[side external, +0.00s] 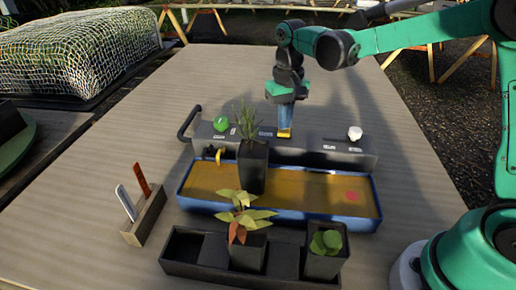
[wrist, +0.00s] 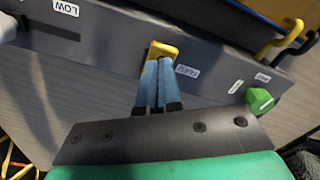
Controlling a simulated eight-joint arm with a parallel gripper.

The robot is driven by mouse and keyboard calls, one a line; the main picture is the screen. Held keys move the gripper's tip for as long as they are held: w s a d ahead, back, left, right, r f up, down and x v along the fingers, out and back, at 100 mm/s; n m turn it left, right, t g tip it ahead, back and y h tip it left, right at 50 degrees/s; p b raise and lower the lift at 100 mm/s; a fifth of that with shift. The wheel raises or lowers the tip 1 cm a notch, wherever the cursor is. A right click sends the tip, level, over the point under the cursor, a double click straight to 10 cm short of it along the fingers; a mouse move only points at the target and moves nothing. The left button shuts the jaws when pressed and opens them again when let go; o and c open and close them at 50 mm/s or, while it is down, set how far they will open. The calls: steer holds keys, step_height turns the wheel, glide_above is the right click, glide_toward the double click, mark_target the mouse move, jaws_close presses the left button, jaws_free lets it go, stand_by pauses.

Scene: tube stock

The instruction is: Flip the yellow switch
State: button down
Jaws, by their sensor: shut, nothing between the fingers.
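The yellow switch (side external: 284,133) sits on the dark grey control panel (side external: 310,147), near the middle of its length. In the wrist view the yellow switch (wrist: 162,49) shows just beyond the fingertips, beside a small white label. My gripper (side external: 285,124) points down at the switch from above. In the wrist view my gripper (wrist: 158,62) has its two blue fingers together with nothing between them. The fingertips overlap the switch's near edge in that view; whether they touch it I cannot tell.
A green knob (side external: 221,124) and a white knob (side external: 355,133) stand on the panel on either side. A blue-rimmed tray (side external: 300,217) with a potted plant (side external: 252,160) lies in front. A dark planter box (side external: 190,262) stands nearer. The table behind the panel is clear.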

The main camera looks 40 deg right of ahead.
mark_target(286, 132)
steer(key=shift+f, duration=0.45)
steer(key=shift+r, duration=3.55)
steer(key=shift+s, duration=0.1)
steer(key=shift+s+r, duration=0.2)
steer(key=shift+s, duration=0.1)
steer(key=s+f+n+t, duration=0.2)
steer(key=s+t, duration=0.5)
steer(key=s, duration=0.4)
steer(key=shift+a+f+n, duration=0.3)
steer(key=shift+n, duration=0.2)
